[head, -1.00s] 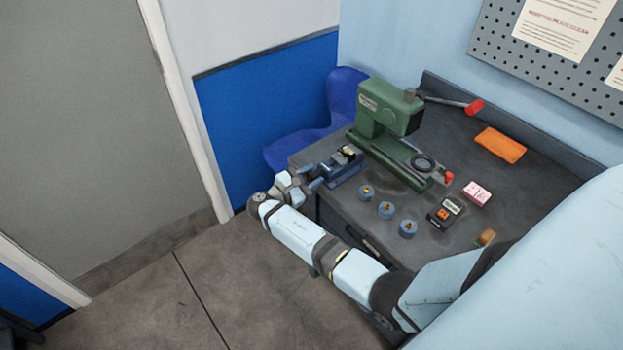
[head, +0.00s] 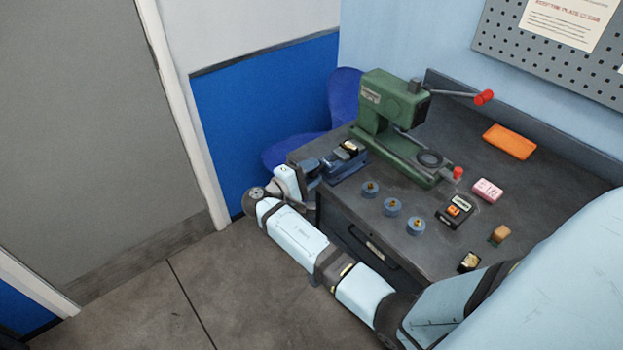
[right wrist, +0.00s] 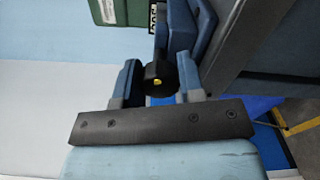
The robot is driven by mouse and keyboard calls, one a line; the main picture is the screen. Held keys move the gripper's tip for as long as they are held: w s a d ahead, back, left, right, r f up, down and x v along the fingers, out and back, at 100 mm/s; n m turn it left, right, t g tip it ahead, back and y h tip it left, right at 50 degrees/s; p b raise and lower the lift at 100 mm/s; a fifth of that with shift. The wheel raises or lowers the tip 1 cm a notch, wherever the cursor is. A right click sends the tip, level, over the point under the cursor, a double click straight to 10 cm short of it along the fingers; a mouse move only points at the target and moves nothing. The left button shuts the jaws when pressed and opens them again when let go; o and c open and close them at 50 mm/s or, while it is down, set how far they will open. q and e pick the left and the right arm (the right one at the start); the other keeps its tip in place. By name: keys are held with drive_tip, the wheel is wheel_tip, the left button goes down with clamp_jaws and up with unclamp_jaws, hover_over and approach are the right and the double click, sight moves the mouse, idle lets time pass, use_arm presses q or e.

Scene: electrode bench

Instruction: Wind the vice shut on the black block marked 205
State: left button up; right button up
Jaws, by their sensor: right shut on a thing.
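The blue vice (head: 346,166) stands at the left front corner of the dark bench. A black block (head: 350,146) sits at its jaws; in the right wrist view the block (right wrist: 153,18) shows part of a number label. Whether the jaws touch it cannot be told. My right gripper (head: 311,172) is at the vice's outer end. In the right wrist view its blue fingers (right wrist: 158,82) are on either side of a round black knob (right wrist: 157,72) with a yellow centre, and are shut on it. My left gripper is out of view.
A green press (head: 395,110) with red-tipped levers stands behind the vice. Several small things lie to the right: blue round pieces (head: 392,207), a black box (head: 455,211), a pink block (head: 488,190), an orange tray (head: 510,142). A drawer front (head: 360,240) lies behind my arm.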

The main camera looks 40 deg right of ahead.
drive_tip(key=shift+f+m+b, duration=0.3)
drive_tip(key=shift+m+b, duration=0.5)
drive_tip(key=shift+m, duration=0.2)
drive_tip(key=m+b, duration=0.2)
drive_tip(key=b, duration=0.1)
drive_tip(key=shift+r+m, duration=0.15)
drive_tip(key=shift+m, duration=0.25)
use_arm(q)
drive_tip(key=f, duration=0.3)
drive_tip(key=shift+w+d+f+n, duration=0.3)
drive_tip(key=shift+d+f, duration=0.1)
use_arm(e)
drive_tip(key=shift+m, duration=0.3)
drive_tip(key=shift+r, duration=0.1)
drive_tip(key=o, duration=0.9)
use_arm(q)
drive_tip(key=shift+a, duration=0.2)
